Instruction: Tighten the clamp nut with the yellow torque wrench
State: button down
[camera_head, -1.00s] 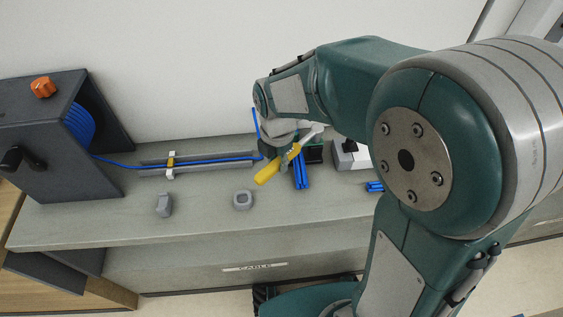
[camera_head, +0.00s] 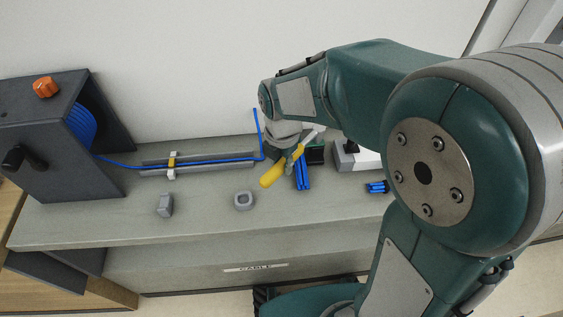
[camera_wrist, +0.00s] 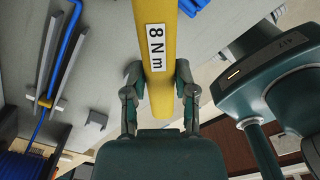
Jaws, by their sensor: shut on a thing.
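My gripper (camera_wrist: 158,78) is shut on the yellow torque wrench (camera_wrist: 155,14), which bears an "8 Nm" label in the wrist view. In the head view the wrench's yellow handle (camera_head: 271,176) points down and left, and its grey end points up and right, above the bench. A yellow and white clamp (camera_head: 172,165) sits across a grey channel (camera_head: 210,164) with a blue cable in it, to the left of the wrench. The clamp also shows at the left of the wrist view (camera_wrist: 43,102). I cannot make out the nut itself.
A dark cable reel stand (camera_head: 58,145) with an orange knob stands at the left. Two small grey parts (camera_head: 165,205) (camera_head: 244,200) lie in front of the channel. Blue cable bundles (camera_head: 303,176) (camera_head: 377,187) lie to the right. The cable's free end (camera_head: 257,122) sticks up beside my wrist.

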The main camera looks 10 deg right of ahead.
jog(key=shift+r, duration=0.45)
